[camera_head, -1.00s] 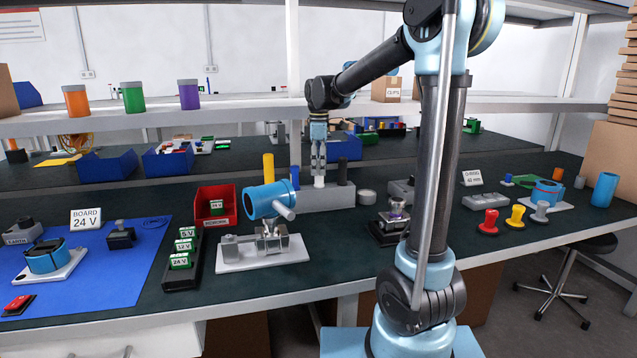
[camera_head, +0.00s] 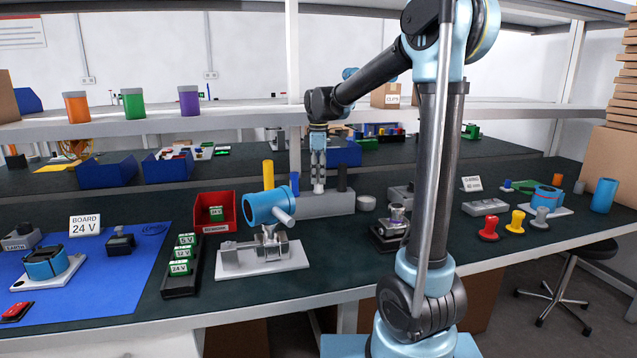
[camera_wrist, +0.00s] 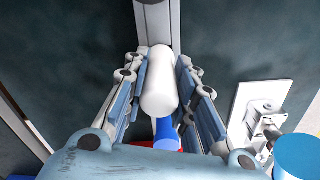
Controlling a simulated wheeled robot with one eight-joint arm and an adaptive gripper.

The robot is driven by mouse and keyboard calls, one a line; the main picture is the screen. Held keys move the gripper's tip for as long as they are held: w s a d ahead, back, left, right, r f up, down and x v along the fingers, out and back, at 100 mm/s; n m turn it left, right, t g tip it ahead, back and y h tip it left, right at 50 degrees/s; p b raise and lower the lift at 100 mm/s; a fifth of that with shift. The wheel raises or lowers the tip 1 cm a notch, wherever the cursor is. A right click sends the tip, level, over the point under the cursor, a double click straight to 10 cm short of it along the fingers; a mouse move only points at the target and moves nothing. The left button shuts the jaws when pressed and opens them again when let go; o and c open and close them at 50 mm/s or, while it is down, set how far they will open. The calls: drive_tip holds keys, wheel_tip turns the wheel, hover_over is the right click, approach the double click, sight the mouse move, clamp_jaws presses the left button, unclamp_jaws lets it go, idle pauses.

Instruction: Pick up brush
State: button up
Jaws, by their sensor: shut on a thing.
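A white, round-ended cylinder (camera_wrist: 160,85) that I take to be the brush's handle lies between my fingers in the wrist view. In the head view its white end (camera_head: 318,188) shows just under my gripper (camera_head: 318,180), at the top of the grey holder block (camera_head: 325,205). My gripper is shut on it, with a finger on each side. Its lower part and any bristles are hidden. I cannot tell whether it is clear of the block.
A yellow (camera_head: 268,174), a blue (camera_head: 295,183) and a black cylinder (camera_head: 342,178) stand close around my gripper. A blue cylinder on a vise-like stand (camera_head: 265,258) is in front left. A shelf (camera_head: 230,122) runs behind the arm.

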wheel_tip(320, 180, up, 10)
drive_tip(key=shift+f, duration=0.1)
idle(0.4)
idle(1.6)
